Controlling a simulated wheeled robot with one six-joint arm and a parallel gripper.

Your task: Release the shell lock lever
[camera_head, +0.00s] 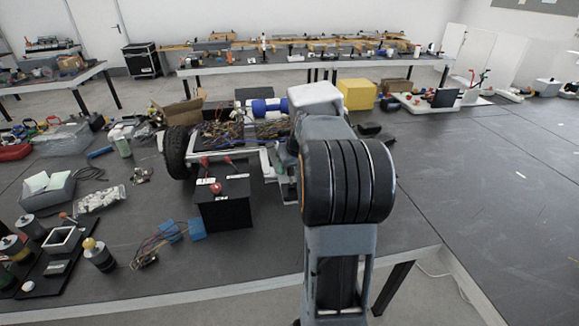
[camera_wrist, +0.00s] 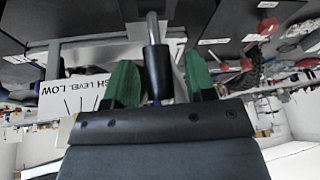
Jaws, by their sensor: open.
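In the wrist view, the lever (camera_wrist: 157,65) is a black cylindrical grip on a bright metal rod that enters from the top. My gripper (camera_wrist: 160,80) has two green fingers, one on each side of the grip, spread apart. Gaps show between the fingers and the grip, so it is not clamped. In the head view, my arm hides the gripper and the lever. The robot chassis (camera_head: 205,158) shows there with a white frame, a black wheel (camera_head: 177,150) and bundled wires (camera_head: 235,128) on top.
A black box with a red knob (camera_head: 222,205) stands in front of the chassis. A yellow box (camera_head: 357,94) stands behind my arm. Blue connectors (camera_head: 182,231), bottles and tools lie at the left. The table's right side (camera_head: 480,185) is mostly clear. A white label (camera_wrist: 80,95) reads upside down.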

